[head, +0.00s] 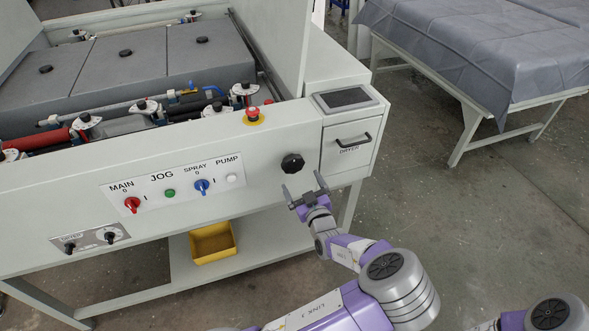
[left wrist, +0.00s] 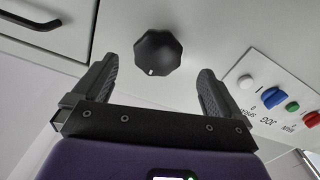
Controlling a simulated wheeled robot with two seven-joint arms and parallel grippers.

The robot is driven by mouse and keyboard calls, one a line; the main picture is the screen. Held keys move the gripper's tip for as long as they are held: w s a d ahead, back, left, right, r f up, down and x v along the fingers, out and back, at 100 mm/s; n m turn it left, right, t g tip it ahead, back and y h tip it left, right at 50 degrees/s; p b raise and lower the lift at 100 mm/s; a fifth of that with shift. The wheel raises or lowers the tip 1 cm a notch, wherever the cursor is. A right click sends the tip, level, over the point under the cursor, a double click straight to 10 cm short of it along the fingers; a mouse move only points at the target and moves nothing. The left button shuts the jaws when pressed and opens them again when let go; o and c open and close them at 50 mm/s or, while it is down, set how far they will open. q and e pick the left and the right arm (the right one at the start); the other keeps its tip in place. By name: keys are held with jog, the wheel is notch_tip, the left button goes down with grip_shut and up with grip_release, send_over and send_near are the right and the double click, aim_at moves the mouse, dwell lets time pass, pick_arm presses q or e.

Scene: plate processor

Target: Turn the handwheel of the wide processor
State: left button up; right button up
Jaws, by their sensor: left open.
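The wide processor (head: 60,200) is a white machine with a front control panel. Its black lobed handwheel (head: 292,163) sits on the front face, left of the dryer drawer. My left gripper (head: 302,181) is open and empty, just in front of and slightly below the handwheel in the head view. In the left wrist view, the handwheel (left wrist: 157,53) shows whole, with a small white mark near its lower edge. It appears between the two spread fingers of the left gripper (left wrist: 155,66), which do not seem to touch it. My right gripper is not in view.
Left of the handwheel are the pump, spray, jog and main controls (head: 168,186). A red emergency stop (head: 253,113) is above. The dryer drawer handle (head: 353,141) juts out at right. A yellow bin (head: 213,242) sits on the lower shelf. A grey-covered table (head: 480,50) stands behind right.

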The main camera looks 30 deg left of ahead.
aim_at(293, 168)
pick_arm(q)
jog(key=x, duration=0.5)
jog(key=b+x, duration=0.1)
jog(key=x, duration=0.1)
jog(key=shift+w+a+r, duration=0.15)
jog(key=shift+a+r, duration=0.05)
jog(key=shift+r, duration=0.1)
jog(key=c, duration=1)
jog(key=shift+m, duration=0.3)
jog(key=m+p, duration=0.2)
jog(key=m, duration=0.2)
jog(key=shift+m, duration=0.4)
jog(key=m+p, duration=0.2)
jog(key=m, duration=0.3)
jog(key=shift+a, duration=0.1)
jog(key=shift+m, duration=0.3)
